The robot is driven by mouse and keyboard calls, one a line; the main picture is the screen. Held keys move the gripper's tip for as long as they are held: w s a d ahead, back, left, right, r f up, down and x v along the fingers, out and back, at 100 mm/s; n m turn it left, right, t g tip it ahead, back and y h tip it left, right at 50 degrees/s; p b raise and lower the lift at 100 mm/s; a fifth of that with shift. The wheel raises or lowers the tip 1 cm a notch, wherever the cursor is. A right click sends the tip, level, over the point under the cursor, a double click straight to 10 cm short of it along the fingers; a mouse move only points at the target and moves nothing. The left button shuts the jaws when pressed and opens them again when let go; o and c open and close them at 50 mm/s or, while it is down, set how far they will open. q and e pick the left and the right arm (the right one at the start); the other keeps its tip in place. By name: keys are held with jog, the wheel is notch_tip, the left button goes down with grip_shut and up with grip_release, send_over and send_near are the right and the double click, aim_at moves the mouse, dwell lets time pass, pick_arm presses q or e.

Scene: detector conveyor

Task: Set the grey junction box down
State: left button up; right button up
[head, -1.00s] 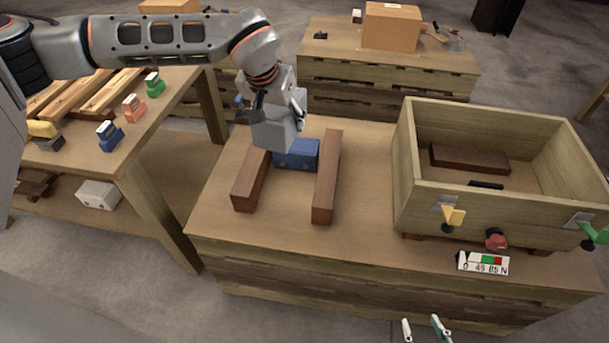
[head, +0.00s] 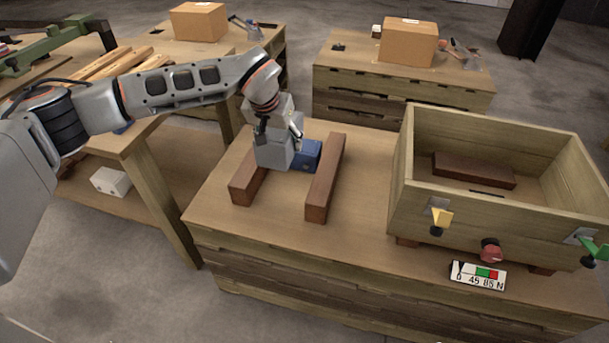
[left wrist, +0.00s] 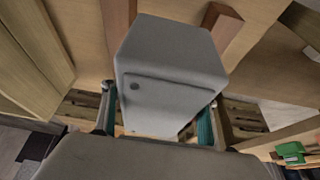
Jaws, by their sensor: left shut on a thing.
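My left gripper (head: 279,131) is shut on the grey junction box (head: 274,152). The box also shows in the left wrist view (left wrist: 170,75), between the teal-lined fingers (left wrist: 158,120). In the head view it appears over the gap between two brown bars, the left bar (head: 246,184) and the right bar (head: 326,178). It partly covers a blue box (head: 307,155) and the left bar's far end. I cannot tell whether its underside touches the table (head: 270,212). My right gripper is out of view.
A wooden crate (head: 480,215) with a brown bar (head: 474,170) inside stands on the right. A red knob (head: 491,250) and a small display (head: 478,275) are at its front. The tabletop between the right bar and the crate is clear. Another bench stands at left.

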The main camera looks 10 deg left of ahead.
pick_arm(q)
jog(key=shift+f, duration=0.5)
notch_tip(320, 180, down, 14)
jog(key=b, duration=0.3)
jog(key=shift+f+b, duration=0.15)
jog(key=shift+b, duration=0.15)
jog(key=shift+f, duration=0.45)
notch_tip(320, 180, down, 4)
jog(key=shift+s+b, duration=0.1)
jog(key=shift+b, duration=0.6)
jog(key=shift+f, duration=0.25)
jog(key=shift+r, duration=0.2)
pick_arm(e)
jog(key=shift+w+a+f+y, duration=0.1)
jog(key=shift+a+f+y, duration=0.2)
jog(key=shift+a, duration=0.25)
